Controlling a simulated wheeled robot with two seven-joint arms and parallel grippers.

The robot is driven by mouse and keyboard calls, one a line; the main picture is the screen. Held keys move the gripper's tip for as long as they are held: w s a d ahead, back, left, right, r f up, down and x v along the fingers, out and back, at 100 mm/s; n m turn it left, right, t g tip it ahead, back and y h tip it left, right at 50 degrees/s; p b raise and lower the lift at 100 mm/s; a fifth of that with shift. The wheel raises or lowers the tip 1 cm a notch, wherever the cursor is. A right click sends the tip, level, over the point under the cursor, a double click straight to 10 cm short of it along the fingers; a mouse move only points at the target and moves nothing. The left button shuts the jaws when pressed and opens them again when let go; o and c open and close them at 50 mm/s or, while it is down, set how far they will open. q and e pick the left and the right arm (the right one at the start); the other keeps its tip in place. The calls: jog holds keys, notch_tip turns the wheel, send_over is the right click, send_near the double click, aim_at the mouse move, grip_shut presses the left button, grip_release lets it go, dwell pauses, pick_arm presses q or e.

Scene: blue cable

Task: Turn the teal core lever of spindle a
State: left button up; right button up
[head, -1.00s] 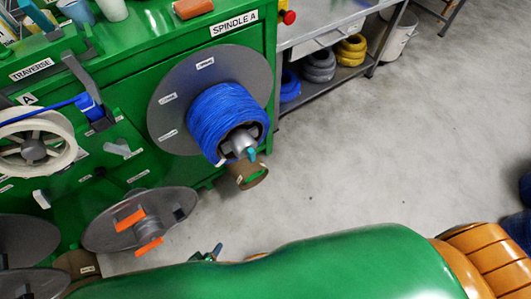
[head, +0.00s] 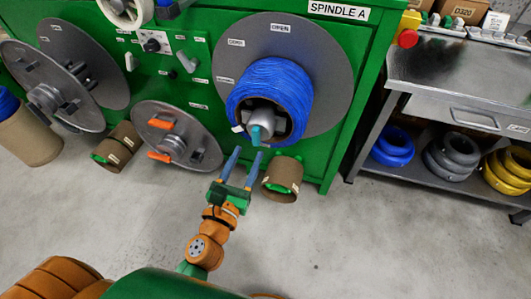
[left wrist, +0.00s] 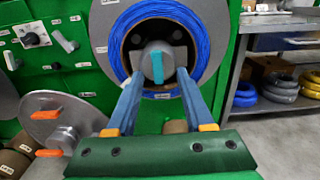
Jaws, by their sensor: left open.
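Spindle A carries a blue cable coil (head: 270,88) in front of a round grey flange (head: 318,62). The teal core lever (head: 255,134) sticks out at the hub of the coil. In the left wrist view the teal lever (left wrist: 157,68) stands upright on the grey core (left wrist: 146,60). My left gripper (head: 243,160) is open and empty, just below and in front of the lever. In the left wrist view its blue fingers (left wrist: 159,82) point at the core, one on each side below the lever, apart from it. My right gripper is not in view.
A grey flange with orange handles (head: 172,140) leans low, left of the gripper. A brown cardboard core (head: 282,178) is just right of it. A steel bench (head: 450,85) with coils stands right. The floor in front is clear.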

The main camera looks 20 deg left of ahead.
aim_at(255, 136)
pick_arm(q)
jog(key=w+p, duration=0.1)
jog(key=w, duration=0.5)
jog(key=shift+w+a, duration=0.15)
jog(key=shift+a, duration=0.05)
jog(key=shift+w+d, duration=0.1)
jog(key=shift+w, duration=0.25)
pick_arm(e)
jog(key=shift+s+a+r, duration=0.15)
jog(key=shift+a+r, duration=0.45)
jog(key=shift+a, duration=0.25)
pick_arm(q)
grip_shut()
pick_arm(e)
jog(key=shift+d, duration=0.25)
